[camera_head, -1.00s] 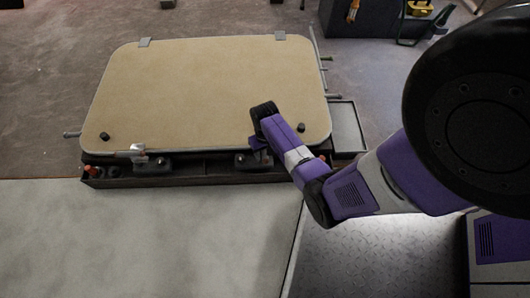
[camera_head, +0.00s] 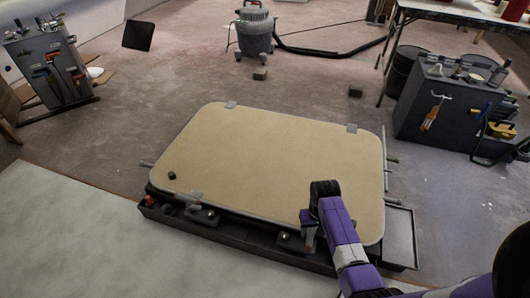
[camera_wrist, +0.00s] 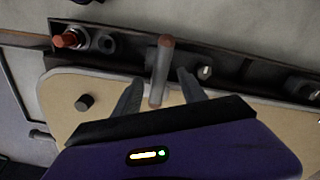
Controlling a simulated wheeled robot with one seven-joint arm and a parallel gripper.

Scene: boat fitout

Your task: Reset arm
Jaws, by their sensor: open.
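My gripper (camera_head: 308,225) is over the front right edge of a tan hatch panel (camera_head: 275,160) with a pale rim. In the wrist view my gripper (camera_wrist: 160,88) is open, its two grey fingers on either side of a lever with a reddish tip (camera_wrist: 161,68). I cannot tell whether the fingers touch it. The lever stands at the dark frame bar (camera_wrist: 225,65) along the panel's edge. A red knob (camera_wrist: 70,40) and a black knob (camera_wrist: 85,101) are to its left there.
A shallow tray (camera_head: 400,232) is at the frame's right. A dark tool cabinet (camera_head: 440,110) stands at right, a tool stand (camera_head: 50,68) at far left and a vacuum (camera_head: 254,32) at the back. Floor (camera_head: 150,90) around the panel's far side is mostly clear.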

